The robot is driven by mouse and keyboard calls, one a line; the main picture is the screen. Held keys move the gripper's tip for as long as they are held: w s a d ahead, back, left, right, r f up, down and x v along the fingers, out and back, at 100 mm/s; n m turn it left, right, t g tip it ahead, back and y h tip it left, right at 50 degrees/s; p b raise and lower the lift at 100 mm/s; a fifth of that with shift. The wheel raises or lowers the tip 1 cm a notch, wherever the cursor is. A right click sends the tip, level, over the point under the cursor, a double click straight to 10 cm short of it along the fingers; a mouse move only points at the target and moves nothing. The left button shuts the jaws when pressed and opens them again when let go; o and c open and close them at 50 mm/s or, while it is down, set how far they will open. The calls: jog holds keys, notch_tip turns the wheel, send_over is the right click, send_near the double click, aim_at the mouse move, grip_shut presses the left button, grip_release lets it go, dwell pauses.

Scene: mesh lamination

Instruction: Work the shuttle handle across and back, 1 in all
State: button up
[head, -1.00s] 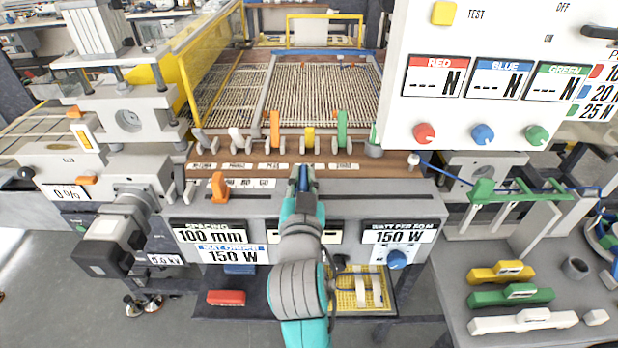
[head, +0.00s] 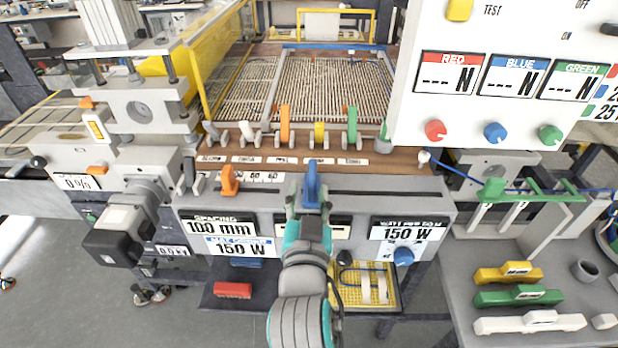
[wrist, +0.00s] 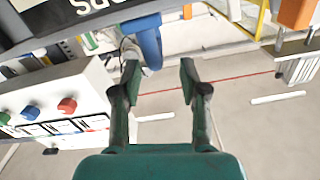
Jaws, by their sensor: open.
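A blue upright handle (head: 312,182) stands at the long dark slot on the front of the grey machine, about mid-width. An orange handle (head: 229,181) stands at the same slot, further left. No readable label tells which is the shuttle handle. My gripper (head: 308,207) is at the blue handle on its near side, fingers apart. In the wrist view my gripper (wrist: 159,78) is open with nothing between its fingertips. The blue handle (wrist: 149,45) shows just beyond the tips, nearer the left finger, and appears apart from them. An orange part (wrist: 297,12) shows at the upper right.
A row of levers (head: 319,132) stands behind the slot. The white control panel (head: 470,115) with coloured knobs hangs at the right. A grey side table (head: 500,270) holds yellow, green and white pieces. A yellow tray (head: 368,284) sits below the machine front.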

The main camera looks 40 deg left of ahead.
jog(key=v, duration=0.6)
jog(key=x, duration=1.2)
jog(key=shift+w+d, duration=0.15)
jog(key=shift+d, duration=0.05)
grip_shut()
